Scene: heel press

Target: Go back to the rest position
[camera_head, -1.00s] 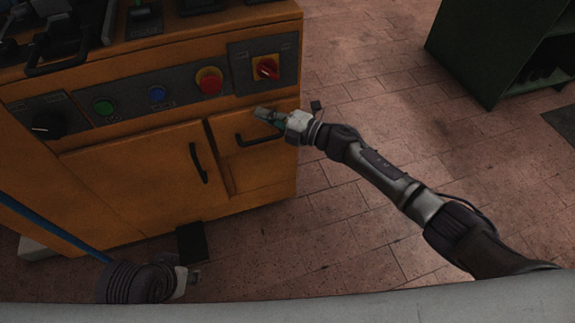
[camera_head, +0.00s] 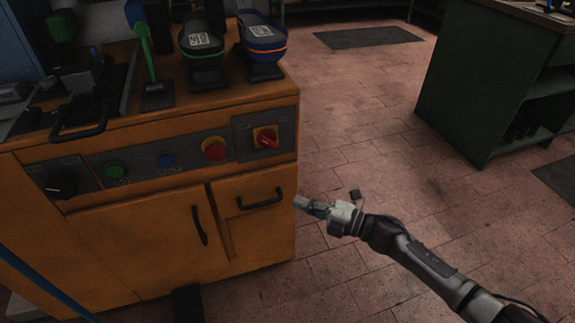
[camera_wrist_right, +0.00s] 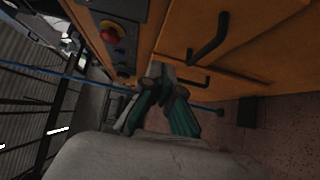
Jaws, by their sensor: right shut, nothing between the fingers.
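My right gripper (camera_head: 309,207) is shut and empty. In the head view it hangs over the floor just right of the orange heel press cabinet (camera_head: 130,245), apart from the drawer handle (camera_head: 260,199). It also shows in the right wrist view (camera_wrist_right: 160,84), with the cabinet's orange front and black handles beyond it. My left gripper is not in the head view.
Two shoe-shaped forms stand on top. A green workbench (camera_head: 490,90) stands at the right. Tiled floor between is clear.

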